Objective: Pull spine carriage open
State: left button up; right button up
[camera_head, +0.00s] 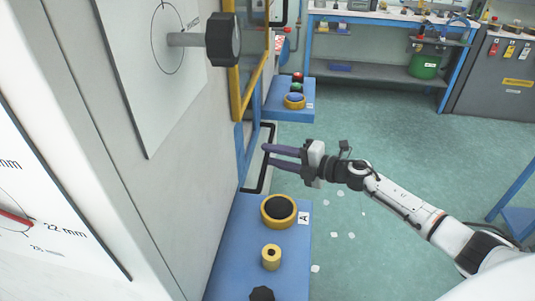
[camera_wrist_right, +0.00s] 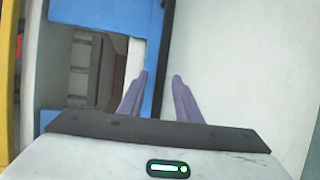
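My right gripper (camera_head: 267,154) reaches in from the right with two purple fingers pointing left. A black bar handle (camera_head: 267,135) stands at the side of the large pale machine, by a blue upright part (camera_head: 245,150) that may belong to the spine carriage. The fingertips overlap the handle in the head view; I cannot tell whether they touch it. In the wrist view a blue strip (camera_wrist_right: 152,50) lies beyond the fingers. My left gripper is not in view.
A pale machine panel with a black knob (camera_head: 222,40) fills the left. A blue shelf (camera_head: 228,245) below holds a yellow ring with a black centre (camera_head: 278,210) and a yellow spool (camera_head: 271,257). Green floor (camera_head: 380,140) is mostly open on the right; a workbench (camera_head: 390,75) stands behind.

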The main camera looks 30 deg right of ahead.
jog(key=shift+x, duration=0.9)
jog(key=shift+w, duration=0.2)
jog(key=c, duration=0.7)
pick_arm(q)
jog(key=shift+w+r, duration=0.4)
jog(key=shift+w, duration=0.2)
pick_arm(e)
grip_shut()
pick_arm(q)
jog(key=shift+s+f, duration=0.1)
